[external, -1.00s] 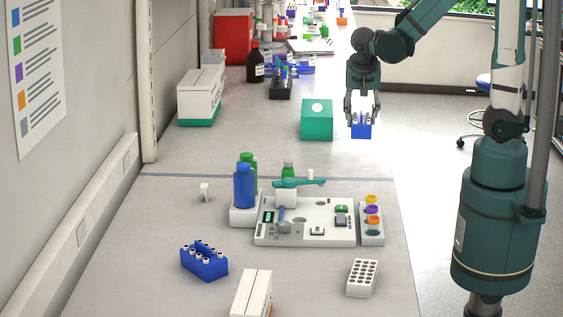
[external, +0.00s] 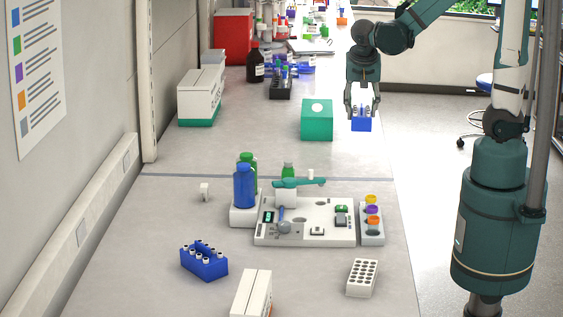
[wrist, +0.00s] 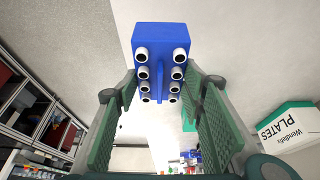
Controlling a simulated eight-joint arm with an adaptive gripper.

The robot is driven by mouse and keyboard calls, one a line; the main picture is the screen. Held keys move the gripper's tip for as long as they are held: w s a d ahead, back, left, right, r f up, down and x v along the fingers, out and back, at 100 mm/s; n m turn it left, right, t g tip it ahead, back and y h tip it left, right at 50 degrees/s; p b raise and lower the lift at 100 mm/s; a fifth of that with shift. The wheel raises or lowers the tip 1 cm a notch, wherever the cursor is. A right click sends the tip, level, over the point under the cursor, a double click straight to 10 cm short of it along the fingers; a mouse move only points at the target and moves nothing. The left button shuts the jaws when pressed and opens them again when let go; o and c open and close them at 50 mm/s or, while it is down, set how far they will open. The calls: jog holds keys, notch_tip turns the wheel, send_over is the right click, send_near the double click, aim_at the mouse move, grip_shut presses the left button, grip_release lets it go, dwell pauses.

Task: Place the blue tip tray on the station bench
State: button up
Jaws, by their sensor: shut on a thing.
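My gripper (external: 362,108) is shut on a blue tip tray (external: 361,125) near the right edge of the bench's far section. The wrist view shows the blue tip tray (wrist: 161,36) between the green fingers, with two rows of white-rimmed, dark-centred tips. The tray appears to be held up; its exact height above the bench is hard to tell. A second blue tray (external: 204,264) with white-topped pieces sits on the near left of the bench (external: 160,205). The task does not show which bench part is the station.
A teal box (external: 317,120) stands just left of the held tray. A white instrument (external: 300,232), a blue bottle (external: 244,187), a row of coloured caps (external: 372,220) and a white rack (external: 362,278) occupy the near section. Bare bench lies between the teal box and the instrument.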

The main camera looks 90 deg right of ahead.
aim_at(360, 113)
notch_tip(360, 113, up, 9)
jog(key=shift+f, duration=0.2)
jog(key=w+a+r+n+t, duration=0.15)
jog(key=w+a+n, duration=0.25)
jog(key=w+a, duration=1.1)
jog(key=w+a+n+t+y, duration=0.15)
jog(key=w+a, duration=0.35)
jog(key=a, duration=0.5)
jog(key=w+a+n+h, duration=0.1)
jog(key=w+a+n, duration=0.25)
jog(key=a, duration=0.75)
jog(key=s+a+f+n+t+y+b, duration=0.15)
jog(key=a+n, duration=0.35)
jog(key=a, duration=3.1)
notch_tip(360, 113, down, 11)
jog(key=y, duration=0.1)
jog(key=shift+w, duration=0.25)
